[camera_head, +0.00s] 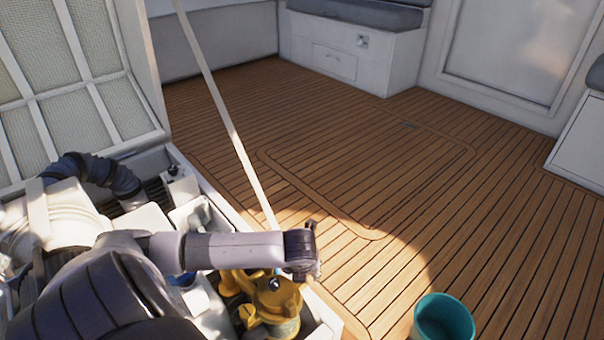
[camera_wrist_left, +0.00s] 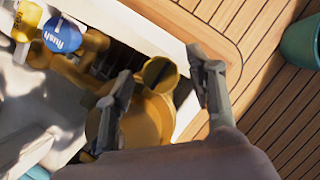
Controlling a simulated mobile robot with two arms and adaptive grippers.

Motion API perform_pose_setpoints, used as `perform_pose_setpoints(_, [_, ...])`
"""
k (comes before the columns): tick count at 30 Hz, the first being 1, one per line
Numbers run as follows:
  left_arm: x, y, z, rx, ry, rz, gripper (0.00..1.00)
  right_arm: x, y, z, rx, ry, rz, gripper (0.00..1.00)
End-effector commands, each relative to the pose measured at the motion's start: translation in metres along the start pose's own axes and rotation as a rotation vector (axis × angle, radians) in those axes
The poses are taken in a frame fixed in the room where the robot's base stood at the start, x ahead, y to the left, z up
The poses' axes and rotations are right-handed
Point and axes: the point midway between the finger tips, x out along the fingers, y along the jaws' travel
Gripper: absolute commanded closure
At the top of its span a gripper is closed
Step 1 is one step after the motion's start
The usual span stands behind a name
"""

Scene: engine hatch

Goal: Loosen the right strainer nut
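The yellow strainer (camera_head: 277,306) sits in the open hatch at the bottom middle of the head view. My left gripper (camera_head: 302,250) is above it, pointing down, and the arm hides part of it. In the left wrist view my left gripper (camera_wrist_left: 162,68) has its two fingers apart. A round yellow piece with a dark slot (camera_wrist_left: 159,74), which may be the strainer nut, lies between them, closer to the left finger. No grip on it shows, and I cannot tell whether a finger touches it. My right gripper is not in view.
A blue "flush" handle (camera_wrist_left: 62,35) and a yellow handle (camera_wrist_left: 27,20) lie at the upper left of the wrist view. A pale pole (camera_head: 225,115) slants down to the hatch edge. A teal bucket (camera_head: 443,318) stands on the clear wooden deck (camera_head: 370,150).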

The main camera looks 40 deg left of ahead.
Motion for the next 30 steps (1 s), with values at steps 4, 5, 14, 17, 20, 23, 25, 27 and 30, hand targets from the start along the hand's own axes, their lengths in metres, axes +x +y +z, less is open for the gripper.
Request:
perform_pose_setpoints(4, [-0.0002,-0.0001,-0.0001,0.000,0.000,0.000,0.61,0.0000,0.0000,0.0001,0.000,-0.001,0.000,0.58])
perform_pose_setpoints(5, [-0.0002,-0.0001,-0.0001,0.000,0.000,0.000,0.63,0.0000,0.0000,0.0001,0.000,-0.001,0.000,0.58])
perform_pose_setpoints(14, [-0.0002,-0.0001,-0.0002,0.000,0.000,0.000,0.83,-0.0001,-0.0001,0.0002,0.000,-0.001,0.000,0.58])
perform_pose_setpoints(17, [-0.0002,0.0000,-0.0001,0.000,0.000,0.000,0.89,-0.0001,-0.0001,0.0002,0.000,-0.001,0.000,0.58])
perform_pose_setpoints(20, [-0.0002,0.0000,-0.0001,0.000,0.000,0.000,0.96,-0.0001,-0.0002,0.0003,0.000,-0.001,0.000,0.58])
perform_pose_setpoints(23, [-0.0003,0.0001,-0.0001,0.000,0.000,0.001,0.97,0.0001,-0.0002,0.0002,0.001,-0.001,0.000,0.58])
perform_pose_setpoints(25, [-0.0005,0.0000,0.0000,-0.002,0.000,0.001,0.97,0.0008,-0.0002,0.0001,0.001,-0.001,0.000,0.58])
perform_pose_setpoints(27, [-0.0009,0.0001,0.0002,-0.006,0.000,0.003,0.97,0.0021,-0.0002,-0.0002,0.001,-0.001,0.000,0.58])
perform_pose_setpoints(30, [-0.0015,0.0000,0.0005,-0.015,0.001,0.007,0.97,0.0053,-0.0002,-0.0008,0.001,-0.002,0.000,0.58])
